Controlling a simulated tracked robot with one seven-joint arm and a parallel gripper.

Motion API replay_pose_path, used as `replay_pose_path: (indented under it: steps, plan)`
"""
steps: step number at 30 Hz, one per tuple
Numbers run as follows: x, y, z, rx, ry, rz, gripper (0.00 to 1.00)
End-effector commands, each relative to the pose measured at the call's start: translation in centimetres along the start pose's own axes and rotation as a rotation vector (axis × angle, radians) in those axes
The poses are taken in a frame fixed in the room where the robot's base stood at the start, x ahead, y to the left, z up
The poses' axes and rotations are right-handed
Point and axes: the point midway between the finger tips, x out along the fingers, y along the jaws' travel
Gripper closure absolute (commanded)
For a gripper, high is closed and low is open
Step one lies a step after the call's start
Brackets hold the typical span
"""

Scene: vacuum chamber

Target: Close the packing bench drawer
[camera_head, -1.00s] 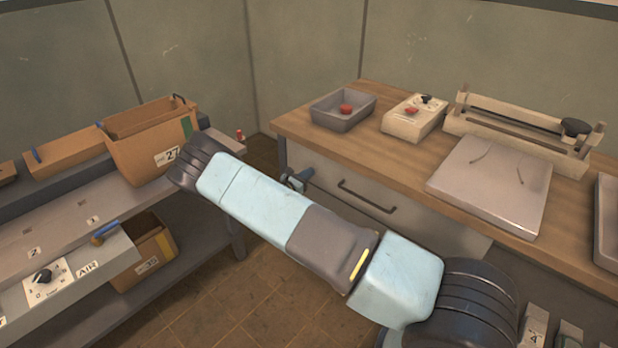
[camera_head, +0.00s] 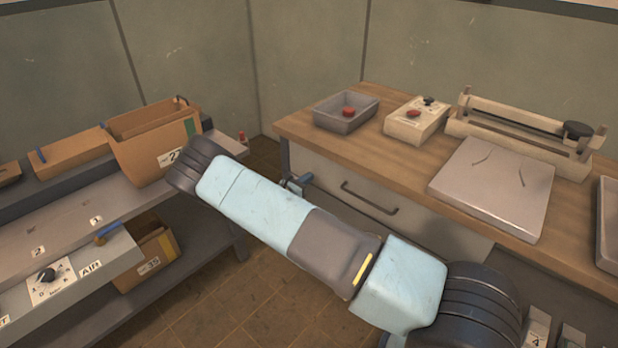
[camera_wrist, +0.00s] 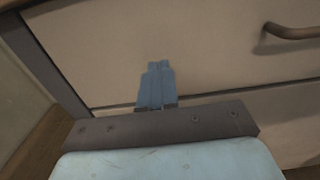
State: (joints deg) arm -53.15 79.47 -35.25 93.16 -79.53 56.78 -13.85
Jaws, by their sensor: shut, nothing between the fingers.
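The packing bench drawer has a pale grey front (camera_head: 330,181) with a dark bar handle (camera_head: 370,198), just under the wooden bench top. Its front looks about flush with the bench frame, though a small gap would be hard to see. In the wrist view the drawer front (camera_wrist: 220,62) fills most of the picture, with the handle (camera_wrist: 290,32) at upper right. My gripper (camera_wrist: 157,66) is shut and empty, its blue fingertips at the drawer front, left of the handle. I cannot tell whether they touch. In the head view my gripper (camera_head: 299,183) is partly hidden behind my arm.
The bench top (camera_head: 400,160) carries a grey tray (camera_head: 327,117), a control box (camera_head: 413,124), a sealer (camera_head: 530,135) and a flat pale plate (camera_head: 492,190). At left stands a shelf (camera_head: 200,235) with cardboard boxes (camera_head: 140,155). Brown floor lies between.

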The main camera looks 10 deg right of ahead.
Motion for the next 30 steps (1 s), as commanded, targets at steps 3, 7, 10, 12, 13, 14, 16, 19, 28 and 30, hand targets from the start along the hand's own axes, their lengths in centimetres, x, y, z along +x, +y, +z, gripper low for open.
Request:
replay_pose_path:
  steps: [3, 7, 10, 12, 13, 14, 16, 19, 28, 30]
  plan:
    - [-2.4, 0.2, -0.1, 0.001, 0.003, 0.002, 1.00]
    - [-5.1, 0.3, 0.0, 0.001, 0.004, 0.004, 1.00]
    - [-7.0, 0.3, -0.1, 0.001, 0.004, 0.004, 1.00]
    - [-8.1, 0.4, -0.1, 0.000, 0.004, 0.005, 1.00]
    - [-8.5, 0.4, -0.1, 0.000, 0.003, 0.005, 1.00]
    - [-8.9, 0.4, -0.1, 0.001, 0.003, 0.005, 1.00]
    - [-9.6, 0.4, -0.1, 0.001, 0.004, 0.004, 1.00]
    - [-10.4, 0.4, -0.1, 0.001, 0.004, 0.004, 1.00]
    - [-10.2, 0.0, 0.9, 0.026, 0.021, -0.025, 1.00]
    - [-9.7, -0.5, 2.0, 0.056, 0.043, -0.060, 1.00]
